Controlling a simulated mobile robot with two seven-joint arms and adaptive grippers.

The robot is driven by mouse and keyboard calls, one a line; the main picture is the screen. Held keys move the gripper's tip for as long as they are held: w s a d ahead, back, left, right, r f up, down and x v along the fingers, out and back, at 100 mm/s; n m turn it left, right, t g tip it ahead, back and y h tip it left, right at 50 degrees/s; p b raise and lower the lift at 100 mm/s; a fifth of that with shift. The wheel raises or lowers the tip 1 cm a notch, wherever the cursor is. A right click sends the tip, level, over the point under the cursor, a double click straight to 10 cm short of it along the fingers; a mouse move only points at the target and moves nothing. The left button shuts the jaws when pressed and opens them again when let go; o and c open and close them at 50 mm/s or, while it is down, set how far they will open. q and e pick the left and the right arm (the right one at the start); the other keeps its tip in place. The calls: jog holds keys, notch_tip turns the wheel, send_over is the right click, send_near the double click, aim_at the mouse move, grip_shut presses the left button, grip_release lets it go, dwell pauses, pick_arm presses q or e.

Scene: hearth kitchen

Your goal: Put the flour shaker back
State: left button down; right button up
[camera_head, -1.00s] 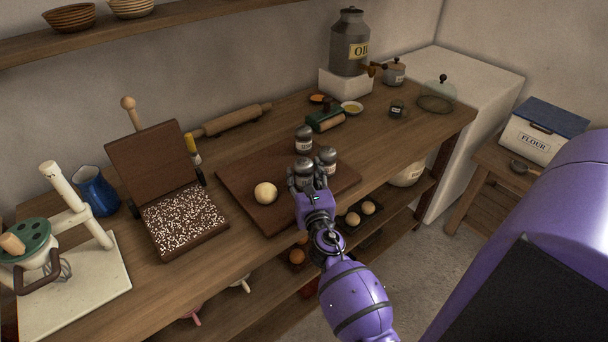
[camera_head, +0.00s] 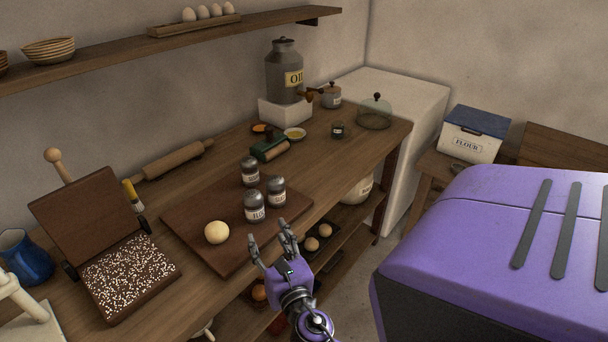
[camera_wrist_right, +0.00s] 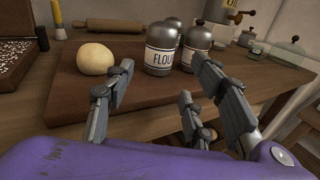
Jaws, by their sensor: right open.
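The flour shaker (camera_head: 254,207) is a grey-lidded glass jar with a white label, upright on the dark wooden board (camera_head: 185,222). In the right wrist view the flour shaker (camera_wrist_right: 160,50) shows the letters "FLOU". Two similar shakers stand close by, one behind (camera_head: 250,170) and one to its right (camera_head: 277,191); their labels are too small to read. My right gripper (camera_head: 270,239) is open and empty, in front of the flour shaker and apart from it, near the board's front edge. My left gripper is out of view.
A ball of dough (camera_head: 217,232) sits on the board, left of the shakers. A speckled open box (camera_head: 127,272) stands left, a rolling pin (camera_head: 175,160) behind. A green-handled roller (camera_head: 269,149) and an oil can (camera_head: 284,75) are farther back. The counter's right part has free room.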

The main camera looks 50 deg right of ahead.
jog(key=s+a+f+m+g+y, duration=0.2)
jog(key=s+a+f+m, duration=0.2)
jog(key=s+f+m, duration=0.3)
jog(key=s+a+f+m+g+y, duration=0.2)
jog(key=s+f+m, duration=0.6)
jog(key=s+m, duration=0.4)
jog(key=s+a+f+m+g+y, duration=0.2)
jog(key=s+a+f+m+g, duration=0.2)
jog(key=s+f+m, duration=0.4)
jog(key=s+a+m, duration=0.1)
jog(key=m, duration=0.2)
jog(key=shift+s+a+f+m+y, duration=0.2)
jog(key=shift+a+f+m+y, duration=0.05)
jog(key=shift+a+m+y, duration=0.1)
